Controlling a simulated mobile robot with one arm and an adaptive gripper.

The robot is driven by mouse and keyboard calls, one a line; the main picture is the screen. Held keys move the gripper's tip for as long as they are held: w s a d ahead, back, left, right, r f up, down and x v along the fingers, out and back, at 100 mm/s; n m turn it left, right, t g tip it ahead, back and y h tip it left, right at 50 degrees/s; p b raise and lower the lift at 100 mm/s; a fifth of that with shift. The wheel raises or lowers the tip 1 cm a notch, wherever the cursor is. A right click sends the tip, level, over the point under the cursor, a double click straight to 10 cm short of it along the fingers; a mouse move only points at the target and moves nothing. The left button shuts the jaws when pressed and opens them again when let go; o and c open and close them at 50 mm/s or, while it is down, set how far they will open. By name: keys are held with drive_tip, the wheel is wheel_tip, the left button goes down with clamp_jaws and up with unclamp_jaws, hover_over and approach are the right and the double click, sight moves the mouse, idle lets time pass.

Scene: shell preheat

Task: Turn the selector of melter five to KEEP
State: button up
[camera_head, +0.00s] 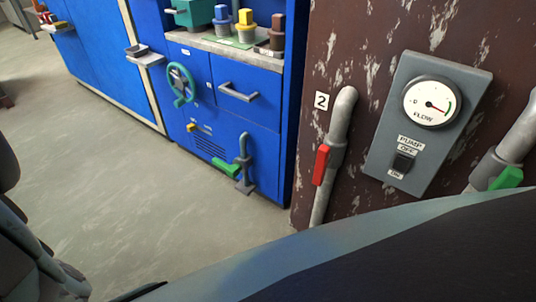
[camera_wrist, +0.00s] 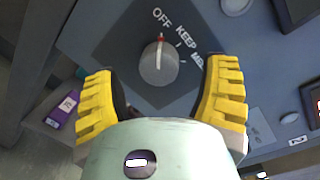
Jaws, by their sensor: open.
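In the wrist view a round grey selector knob (camera_wrist: 158,65) sits on a dark square plate (camera_wrist: 108,42). The plate is lettered OFF, KEEP and a third word, partly hidden, that looks like MELT. The knob's red mark points up toward OFF. My gripper (camera_wrist: 160,78) is open, with one yellow ribbed finger to the left of the knob and one to the right in the picture. I cannot tell how far the fingertips are from the plate, and no contact with the knob shows. No melter number is readable. The selector does not show in the head view.
In the wrist view a purple item (camera_wrist: 62,110) lies left of my gripper. The head view shows a blue cabinet (camera_head: 235,140) with a green handwheel (camera_head: 181,84), a red-handled pipe (camera_head: 340,120) marked 2, and a grey pump panel (camera_head: 420,120). Open floor (camera_head: 110,180) lies left.

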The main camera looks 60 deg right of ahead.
drive_tip(key=shift+a, duration=0.9)
drive_tip(key=shift+o, duration=0.3)
drive_tip(key=c, duration=1.3)
drive_tip(key=shift+d, duration=0.1)
